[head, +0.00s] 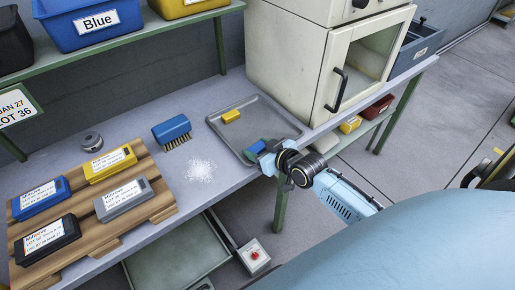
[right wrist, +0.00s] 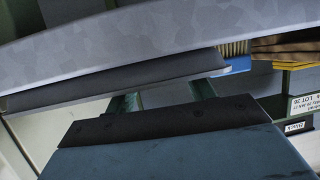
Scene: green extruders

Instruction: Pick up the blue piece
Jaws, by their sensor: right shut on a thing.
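Whether the piece touches the tray or is lifted is hard to tell. My left gripper is in neither view.
A yellow piece (head: 231,116) lies in the tray's back part. A blue brush (head: 171,127) and white powder (head: 201,171) are to the left. A wooden rack (head: 157,204) holds several labelled boxes. A cream oven (head: 330,65) stands close behind the tray.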

